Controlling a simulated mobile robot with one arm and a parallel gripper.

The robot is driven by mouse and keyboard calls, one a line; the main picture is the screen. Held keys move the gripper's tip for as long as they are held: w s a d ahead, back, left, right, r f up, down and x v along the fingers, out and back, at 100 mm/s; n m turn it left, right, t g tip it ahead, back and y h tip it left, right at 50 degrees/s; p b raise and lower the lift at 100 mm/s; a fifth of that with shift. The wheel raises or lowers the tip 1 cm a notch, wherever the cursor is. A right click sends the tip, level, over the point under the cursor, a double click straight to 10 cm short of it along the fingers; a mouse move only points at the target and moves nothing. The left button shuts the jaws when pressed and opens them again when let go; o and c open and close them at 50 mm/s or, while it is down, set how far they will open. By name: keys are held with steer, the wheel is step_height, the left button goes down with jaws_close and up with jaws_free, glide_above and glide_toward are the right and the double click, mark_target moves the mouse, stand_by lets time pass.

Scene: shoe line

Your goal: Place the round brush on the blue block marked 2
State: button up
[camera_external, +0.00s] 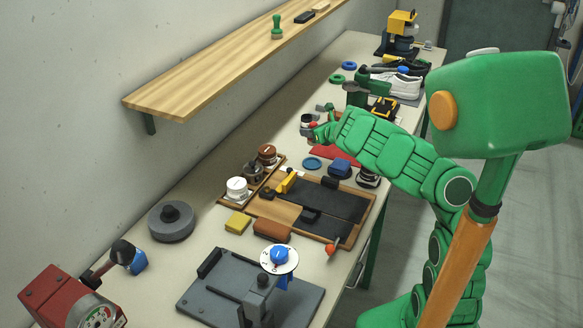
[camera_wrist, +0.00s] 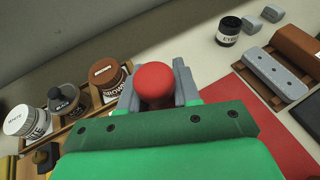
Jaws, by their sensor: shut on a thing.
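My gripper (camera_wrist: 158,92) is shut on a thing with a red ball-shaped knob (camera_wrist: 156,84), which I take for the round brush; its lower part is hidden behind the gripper. In the external view my gripper (camera_external: 318,133) is over the left middle of the bench, near the red mat (camera_external: 342,153), with a bit of red at its fingers. The blue block does not show clearly in the wrist view.
Several jars, among them a white one (camera_external: 237,188) and a brown one (camera_wrist: 105,75), stand in a wooden rack. A wooden tray (camera_external: 352,237) with dark panels lies in front. A jar (camera_wrist: 229,30) and a grey bar (camera_wrist: 270,76) are near the gripper.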

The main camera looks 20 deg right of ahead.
steer(key=shift+r, duration=0.3)
steer(key=shift+a, duration=0.15)
steer(key=s+a+r+n+g+y, duration=0.2)
steer(key=s+a+n+y, duration=0.15)
steer(key=a, duration=0.75)
steer(key=s+a+r+n+g+y, duration=0.2)
steer(key=s+a+n+g, duration=0.15)
steer(key=a, duration=0.85)
steer(key=s+a+r+n+g+y, duration=0.2)
steer(key=s+a, duration=0.2)
steer(key=a, duration=0.7)
steer(key=s+a+r+n+g, duration=0.1)
steer(key=s+a+n+g, duration=0.4)
steer(key=s+a, duration=0.75)
steer(key=s+a+r+n+g, duration=0.2)
steer(key=s+a+n+g, duration=0.25)
steer(key=s+a, duration=0.75)
steer(key=shift+m+g, duration=0.25)
steer(key=shift+g, duration=0.15)
steer(key=shift+w+a+f, duration=0.7)
steer(key=shift+a+f, duration=0.7)
steer(key=shift+f, duration=0.3)
steer(key=shift+w+a+f, duration=0.7)
steer(key=shift+a+f, duration=0.75)
steer(key=shift+f, duration=0.3)
steer(key=shift+w+a+f, duration=0.7)
steer(key=shift+a+f, duration=0.7)
steer(key=shift+f, duration=0.3)
steer(key=shift+w+f, duration=0.1)
steer(key=shift+f, duration=1.5)
